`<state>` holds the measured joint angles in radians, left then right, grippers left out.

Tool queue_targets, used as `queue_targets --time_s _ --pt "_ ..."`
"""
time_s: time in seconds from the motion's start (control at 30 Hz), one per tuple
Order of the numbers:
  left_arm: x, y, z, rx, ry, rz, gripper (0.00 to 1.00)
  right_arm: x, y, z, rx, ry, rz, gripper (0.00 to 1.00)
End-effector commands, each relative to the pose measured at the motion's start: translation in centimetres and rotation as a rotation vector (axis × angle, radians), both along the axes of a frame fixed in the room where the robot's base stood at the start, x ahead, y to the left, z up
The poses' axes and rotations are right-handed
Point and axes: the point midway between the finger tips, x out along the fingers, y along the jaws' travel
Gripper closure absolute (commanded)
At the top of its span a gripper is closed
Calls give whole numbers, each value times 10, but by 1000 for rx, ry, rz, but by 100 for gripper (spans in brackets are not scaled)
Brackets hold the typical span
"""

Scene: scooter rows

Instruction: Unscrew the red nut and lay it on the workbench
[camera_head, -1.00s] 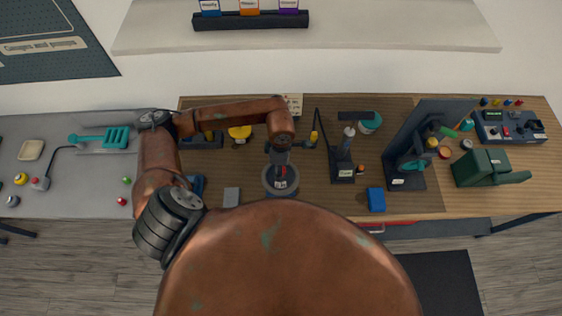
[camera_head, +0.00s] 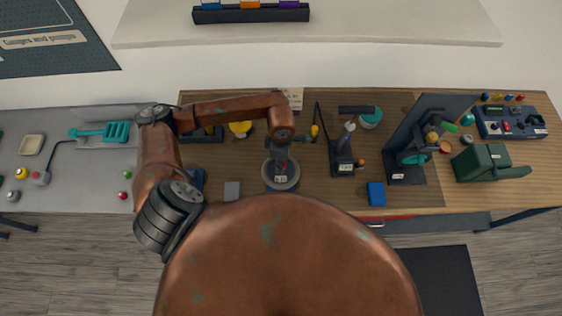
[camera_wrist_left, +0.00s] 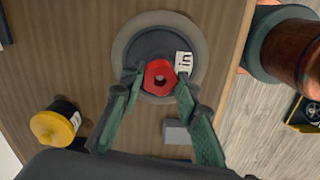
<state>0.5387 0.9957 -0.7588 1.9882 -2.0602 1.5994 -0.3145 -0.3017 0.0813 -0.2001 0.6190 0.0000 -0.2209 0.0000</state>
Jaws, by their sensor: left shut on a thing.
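The red nut (camera_wrist_left: 160,78) is a hexagon with a dark hole in its middle. It shows in the left wrist view over a round dark base with a pale rim (camera_wrist_left: 122,45) and a white label. My left gripper (camera_wrist_left: 158,80) is shut on the nut, with one green finger on either side. I cannot tell whether the nut is on a thread or free of it. In the head view my left gripper (camera_head: 281,155) is over the same round base (camera_head: 281,185). My right gripper is not in view. The wooden workbench (camera_head: 330,195) lies under all this.
A yellow-topped piece (camera_head: 240,129) stands to the left of the base. A grey block (camera_head: 232,191) lies left of it and a blue block (camera_head: 376,194) farther right. A dark stand (camera_head: 342,168) is close on the right. Bare wood lies between the stand and the blue block.

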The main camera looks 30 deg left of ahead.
Motion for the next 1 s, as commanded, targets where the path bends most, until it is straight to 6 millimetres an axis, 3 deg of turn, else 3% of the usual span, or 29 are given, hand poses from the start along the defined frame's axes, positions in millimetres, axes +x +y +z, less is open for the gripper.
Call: queue_targets --time_s 0.17,1.0 --pt "0 0 0 0 0 102 94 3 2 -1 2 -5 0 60" --pt "-1 -1 1 0 4 1350 94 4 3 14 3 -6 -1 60"
